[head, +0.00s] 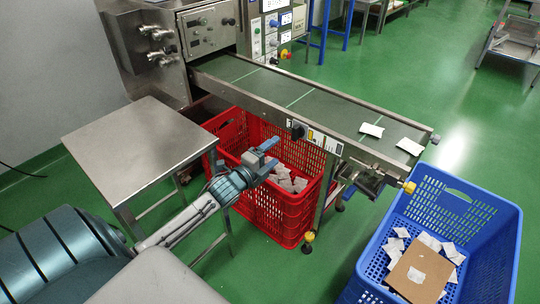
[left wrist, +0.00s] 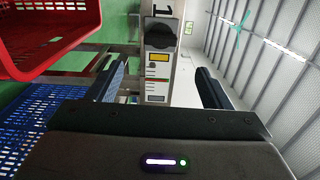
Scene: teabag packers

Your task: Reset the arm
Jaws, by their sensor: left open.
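My left gripper (head: 268,158) is open and empty. It is at the end of my left arm, which reaches in from the lower left of the head view. In that view it appears over the near left rim of the red crate (head: 290,212), with small white packets (head: 287,178) visible just beyond. In the left wrist view the two dark fingers of the gripper (left wrist: 160,85) stand wide apart with nothing held between them. Beyond them is a metal panel with a black knob (left wrist: 160,33). My right gripper is not in view.
A conveyor (head: 300,97) carries two white packets at its right end. A blue crate (head: 455,190) holds several packets and a brown board (head: 420,275). A steel table (head: 138,145) stands left of the gripper. Green floor (head: 460,95) is open at the right.

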